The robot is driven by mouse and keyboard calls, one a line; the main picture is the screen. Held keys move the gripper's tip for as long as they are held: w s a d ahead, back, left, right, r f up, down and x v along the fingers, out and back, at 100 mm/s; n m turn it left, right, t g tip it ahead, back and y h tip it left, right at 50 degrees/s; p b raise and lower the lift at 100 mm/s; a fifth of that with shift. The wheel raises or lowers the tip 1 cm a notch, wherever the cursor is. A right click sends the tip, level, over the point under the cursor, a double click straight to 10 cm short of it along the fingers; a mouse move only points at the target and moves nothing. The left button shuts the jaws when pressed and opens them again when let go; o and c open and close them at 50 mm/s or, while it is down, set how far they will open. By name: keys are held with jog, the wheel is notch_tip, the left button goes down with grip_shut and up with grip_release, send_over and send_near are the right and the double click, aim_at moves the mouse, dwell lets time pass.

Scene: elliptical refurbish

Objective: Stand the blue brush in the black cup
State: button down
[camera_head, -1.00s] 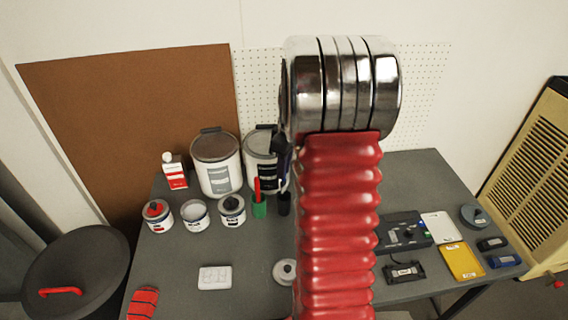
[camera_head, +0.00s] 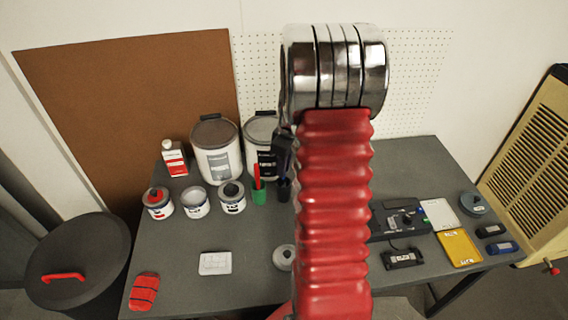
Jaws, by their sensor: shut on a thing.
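The small black cup (camera_head: 284,193) stands on the grey table, just left of my red arm sleeve. My gripper (camera_head: 283,160) is a dark shape at the left side of my arm, pointing down just above the cup's mouth. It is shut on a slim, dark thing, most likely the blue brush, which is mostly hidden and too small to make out. I cannot tell whether its lower end is inside the cup or above it. A green cup (camera_head: 259,196) with a red brush (camera_head: 257,175) upright in it stands close to the left.
Large paint cans (camera_head: 217,150) stand behind the cups, with smaller cans (camera_head: 195,203) to the left. A grey ring-shaped item (camera_head: 283,257) lies in front. A black device (camera_head: 403,222) and a yellow tray (camera_head: 459,248) lie to the right. My arm hides the table's middle.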

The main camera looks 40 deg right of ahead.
jog(key=shift+f, duration=0.2)
jog(key=c, duration=1.6)
grip_release()
jog(key=shift+c, duration=0.2)
jog(key=shift+r, duration=0.1)
notch_tip(320, 180, up, 13)
jog(key=s, duration=0.1)
jog(key=shift+s+d+r, duration=0.2)
jog(key=shift+s+d, duration=0.1)
